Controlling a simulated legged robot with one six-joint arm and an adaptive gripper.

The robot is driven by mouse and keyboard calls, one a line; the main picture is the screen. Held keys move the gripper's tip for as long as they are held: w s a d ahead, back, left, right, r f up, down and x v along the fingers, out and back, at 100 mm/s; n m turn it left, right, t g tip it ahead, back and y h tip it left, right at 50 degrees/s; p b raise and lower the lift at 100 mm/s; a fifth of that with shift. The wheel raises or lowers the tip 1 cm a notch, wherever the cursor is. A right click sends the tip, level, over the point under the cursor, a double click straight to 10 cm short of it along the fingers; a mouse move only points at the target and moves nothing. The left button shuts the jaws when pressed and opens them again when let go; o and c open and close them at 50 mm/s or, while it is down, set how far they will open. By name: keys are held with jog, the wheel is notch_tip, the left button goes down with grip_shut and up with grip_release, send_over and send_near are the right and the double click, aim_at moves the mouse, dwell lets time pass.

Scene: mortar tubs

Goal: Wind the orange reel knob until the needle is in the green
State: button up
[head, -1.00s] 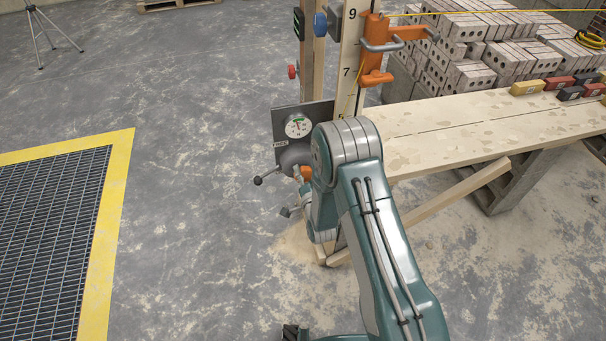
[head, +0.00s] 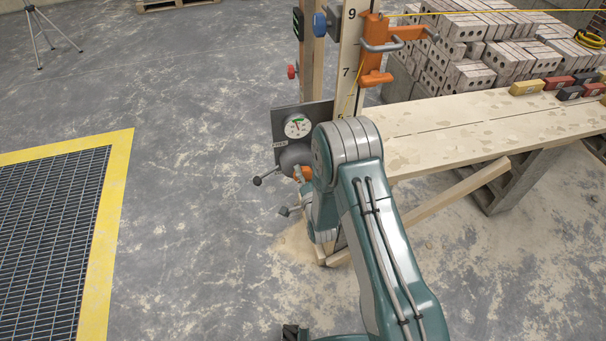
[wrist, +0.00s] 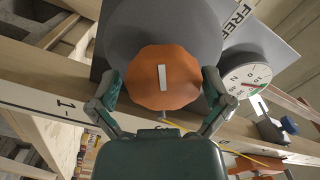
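The orange reel knob (wrist: 176,97) faces me in the wrist view, with a white stripe on its face, in front of a round grey drum (wrist: 128,35). A bit of its orange shows in the head view (head: 307,172). My gripper (wrist: 163,84) has one finger against each side of the knob. The white round dial (head: 298,126) sits on a grey plate above the reel and also shows in the wrist view (wrist: 240,77). It has a green arc and a thin needle; the exact reading is too small to tell.
A numbered staff (head: 349,60) with an orange clamp (head: 373,75) rises above. A plank bench (head: 470,130) stands to the right. The plate carries a FREE label (wrist: 240,15).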

jog(key=v, duration=1.2)
dwell(1.1)
jog(key=w+a+n, duration=0.1)
jog(key=w+n, duration=0.2)
jog(key=n, duration=0.2)
jog(key=w+a+n, duration=0.1)
jog(key=w+n, duration=0.3)
jog(key=n, duration=0.2)
jog(key=w+a+n, duration=0.1)
jog(key=w+n, duration=0.3)
jog(key=n, duration=0.1)
jog(key=shift+w+a+r+n, duration=0.1)
jog(key=shift+a+r+n, duration=0.15)
jog(key=shift+a+n, duration=0.1)
jog(key=c, duration=0.9)
